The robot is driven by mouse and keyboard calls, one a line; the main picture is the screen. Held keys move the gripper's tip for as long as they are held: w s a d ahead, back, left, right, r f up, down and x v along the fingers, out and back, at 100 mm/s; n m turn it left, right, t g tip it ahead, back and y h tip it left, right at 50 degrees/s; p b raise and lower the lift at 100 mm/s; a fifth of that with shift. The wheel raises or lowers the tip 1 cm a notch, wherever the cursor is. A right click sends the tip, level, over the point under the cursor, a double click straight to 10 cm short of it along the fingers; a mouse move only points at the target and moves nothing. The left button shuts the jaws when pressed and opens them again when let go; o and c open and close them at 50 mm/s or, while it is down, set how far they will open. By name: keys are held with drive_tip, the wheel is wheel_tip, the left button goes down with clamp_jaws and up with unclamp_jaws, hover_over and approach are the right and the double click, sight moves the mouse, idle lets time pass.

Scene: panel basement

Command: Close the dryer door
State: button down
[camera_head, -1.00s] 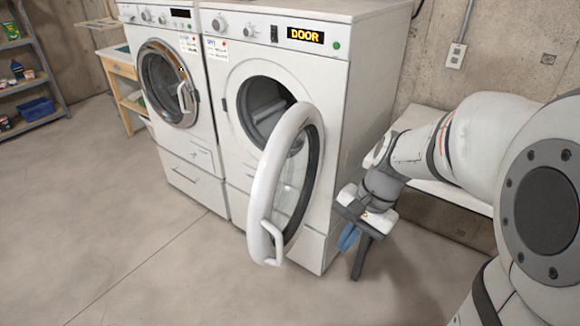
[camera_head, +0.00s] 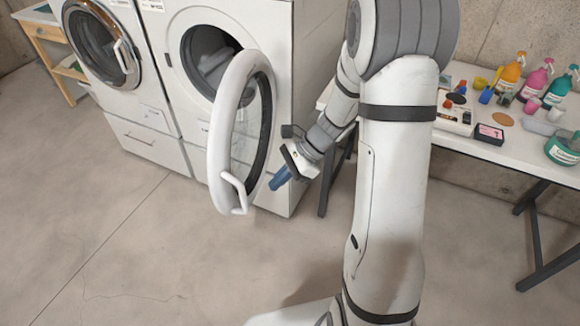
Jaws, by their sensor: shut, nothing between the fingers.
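The dryer (camera_head: 279,100) is the white machine in the middle of the picture. Its round door (camera_head: 220,125) stands wide open, swung out toward me, with a white ring frame, a glass centre and a white handle (camera_head: 234,193) on the near edge. The drum opening (camera_head: 203,55) shows behind it. My gripper (camera_head: 279,179), with blue fingers, is shut and empty. In the picture it is just right of the door's lower edge. I cannot tell whether it touches the door.
A second machine (camera_head: 140,110) with its round door shut stands left of the dryer. A white table (camera_head: 478,150) with several bottles and small items is on the right, behind my arm. A wooden table (camera_head: 50,38) is at the far left. The floor in front is clear.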

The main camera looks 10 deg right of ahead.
drive_tip(key=a, duration=0.1)
drive_tip(key=a+f, duration=0.1)
drive_tip(key=a, duration=0.3)
drive_tip(key=shift+s+a+f+p, duration=0.2)
drive_tip(key=shift+s+f+p, duration=0.1)
drive_tip(key=shift+s+p, duration=0.1)
drive_tip(key=shift+w+a, duration=0.1)
